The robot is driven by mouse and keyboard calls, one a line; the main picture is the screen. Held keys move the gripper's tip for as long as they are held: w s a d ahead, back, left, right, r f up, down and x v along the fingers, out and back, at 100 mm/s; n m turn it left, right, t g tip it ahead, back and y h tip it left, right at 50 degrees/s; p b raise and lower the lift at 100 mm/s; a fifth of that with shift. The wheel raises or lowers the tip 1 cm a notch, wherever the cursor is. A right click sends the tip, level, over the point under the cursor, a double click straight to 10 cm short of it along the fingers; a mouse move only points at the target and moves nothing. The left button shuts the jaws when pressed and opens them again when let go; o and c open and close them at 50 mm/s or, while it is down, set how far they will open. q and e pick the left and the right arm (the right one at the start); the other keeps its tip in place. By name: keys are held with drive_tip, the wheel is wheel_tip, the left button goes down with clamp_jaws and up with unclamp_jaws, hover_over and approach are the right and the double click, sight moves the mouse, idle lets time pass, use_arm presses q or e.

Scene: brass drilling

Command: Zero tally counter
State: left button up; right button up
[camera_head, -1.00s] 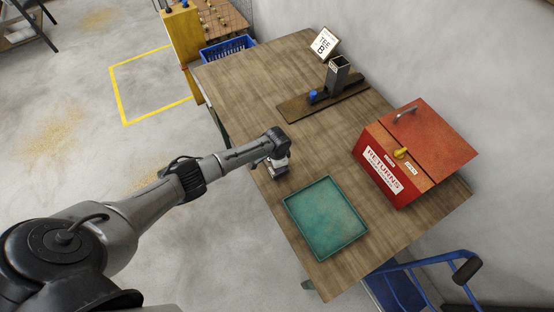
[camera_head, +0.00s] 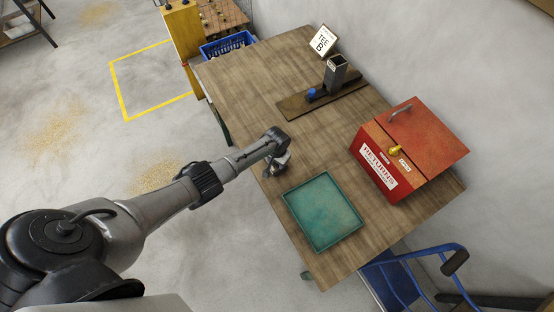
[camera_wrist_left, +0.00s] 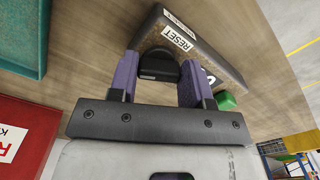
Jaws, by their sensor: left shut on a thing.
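The tally counter (camera_wrist_left: 220,68) shows in the left wrist view as a worn brown-grey block on the wooden table, with a white RESET label and a green button (camera_wrist_left: 226,101) at its side. My left gripper (camera_wrist_left: 160,80) has its two purple fingers around a black knob (camera_wrist_left: 158,66) at the RESET end and is shut on it. In the head view my left gripper (camera_head: 276,166) is low at the table's near edge, beside the green tray. The counter is hidden there behind my gripper. My right gripper is not in view.
A green tray (camera_head: 323,212) lies on the wooden table (camera_head: 240,80). A red RETURNS box (camera_head: 415,140) stands at the right. A dark stand with a blue knob (camera_head: 312,94) is at the back. A blue cart (camera_head: 400,280) is at the lower right.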

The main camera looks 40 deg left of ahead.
use_arm(q)
drive_tip(key=shift+r, duration=0.1)
idle(0.4)
drive_tip(key=o, duration=0.9)
drive_tip(key=shift+r, duration=0.35)
wheel_tip(320, 180, up, 13)
drive_tip(key=shift+p, duration=0.85)
